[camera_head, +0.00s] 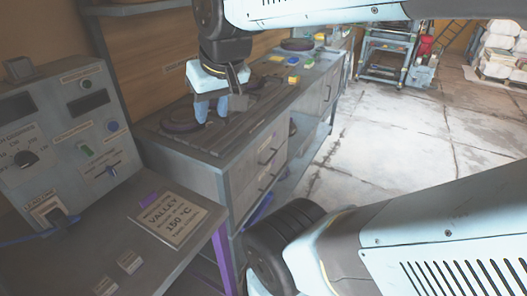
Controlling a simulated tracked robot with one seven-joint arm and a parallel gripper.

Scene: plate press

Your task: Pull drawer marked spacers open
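The workbench front has two stacked grey drawers with bar handles, an upper drawer (262,160) and a lower drawer (262,187). Both look shut. Their labels are too small to read, so I cannot tell which is marked spacers. Another front panel with a handle (328,92) is farther along the bench. My gripper (211,116) points down above the bench top, left of and higher than the drawer handles. Its two blue fingers are apart with nothing visible between them. It touches no drawer.
A dark round plate (181,120) lies on the bench top beside my gripper. Coloured buttons (293,62) are farther back. A control panel (65,140) and a sign reading "VALLEY 150 °C" (171,219) are at left. Concrete floor (400,130) is clear right of the bench.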

